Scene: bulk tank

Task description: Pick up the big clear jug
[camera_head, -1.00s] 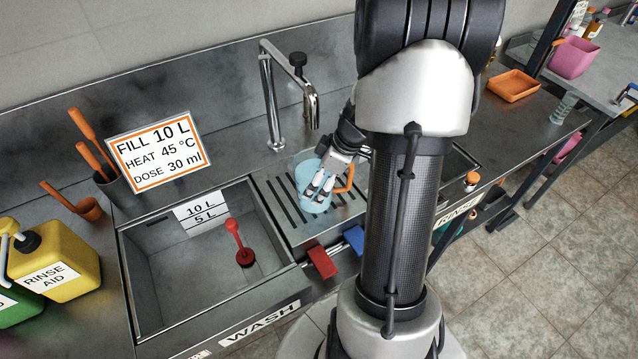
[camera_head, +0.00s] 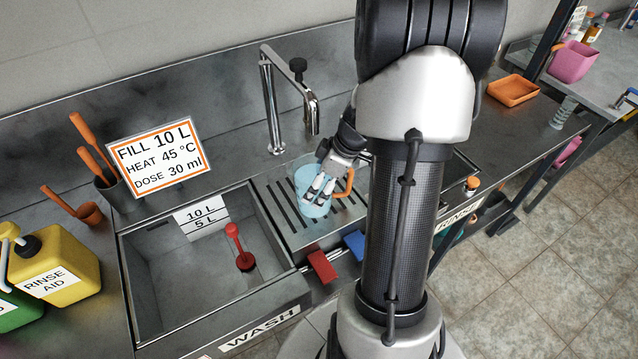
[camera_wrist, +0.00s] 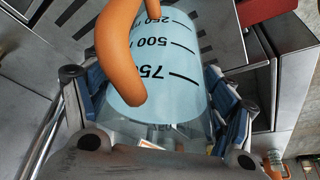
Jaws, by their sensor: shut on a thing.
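The big clear jug (camera_head: 310,180) is pale blue and see-through, with an orange handle (camera_head: 345,182). It is at the slotted drain rack between the basins, under the tap. In the wrist view the jug (camera_wrist: 165,60) fills the middle, with upside-down marks for 250, 500 and 750 on its wall and the orange handle (camera_wrist: 120,50) nearest the camera. My gripper (camera_head: 321,190) is shut on the jug, with blue finger pads (camera_wrist: 158,105) against both sides of it. I cannot tell whether the jug's base touches the rack. Part of the jug is hidden behind my fingers.
The tap (camera_head: 292,95) stands just behind the jug. The wash basin (camera_head: 190,255) with a red plunger (camera_head: 240,250) is to the left. Red (camera_head: 321,266) and blue (camera_head: 355,243) blocks sit at the front edge. The fill sign (camera_head: 157,156) stands at the back left.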

